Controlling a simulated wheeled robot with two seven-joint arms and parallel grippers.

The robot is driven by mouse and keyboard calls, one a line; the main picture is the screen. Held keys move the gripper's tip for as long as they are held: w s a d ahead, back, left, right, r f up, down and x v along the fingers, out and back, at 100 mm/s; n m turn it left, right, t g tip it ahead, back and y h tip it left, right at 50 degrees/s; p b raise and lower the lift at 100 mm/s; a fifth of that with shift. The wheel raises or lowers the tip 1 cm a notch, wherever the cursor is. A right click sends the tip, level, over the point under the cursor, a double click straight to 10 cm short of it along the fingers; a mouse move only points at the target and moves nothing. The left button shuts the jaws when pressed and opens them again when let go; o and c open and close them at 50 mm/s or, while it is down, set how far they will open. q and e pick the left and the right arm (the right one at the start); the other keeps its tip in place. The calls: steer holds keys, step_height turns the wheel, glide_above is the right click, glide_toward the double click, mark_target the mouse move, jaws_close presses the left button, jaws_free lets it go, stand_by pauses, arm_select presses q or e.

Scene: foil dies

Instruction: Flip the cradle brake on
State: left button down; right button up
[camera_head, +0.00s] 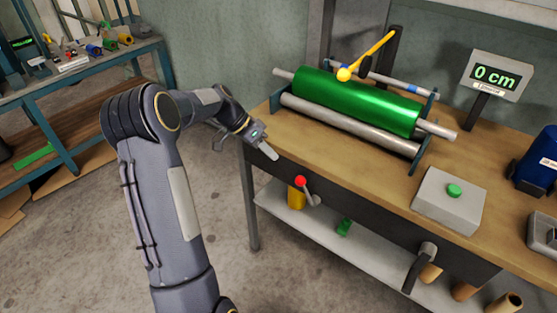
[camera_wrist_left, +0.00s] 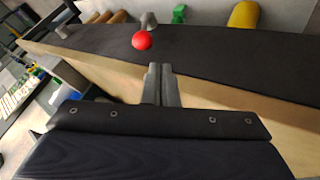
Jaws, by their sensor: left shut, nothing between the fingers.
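A grey lever with a red knob (camera_head: 300,181) sits on the dark front face of the workbench, its knob up and to the left of its grey pivot. The knob also shows in the left wrist view (camera_wrist_left: 142,40), just beyond and slightly left of my fingertips. My left gripper (camera_head: 268,150) is shut and empty by the bench's front edge, up and left of the knob and apart from it. A green roll (camera_head: 355,101) lies in the cradle on the bench. A yellow arm with a ball end (camera_head: 372,56) reaches over the roll. No label marks the brake.
A grey crank handle (camera_head: 419,266) juts from the front face. A lower shelf (camera_head: 375,252) holds several items.

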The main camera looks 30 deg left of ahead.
arm_select(q)
glide_toward(306, 189)
steer(key=w+f, duration=0.1)
steer(key=f, duration=0.1)
steer(key=w+f, duration=0.2)
steer(key=shift+a, duration=0.25)
steer(key=shift+r, duration=0.1)
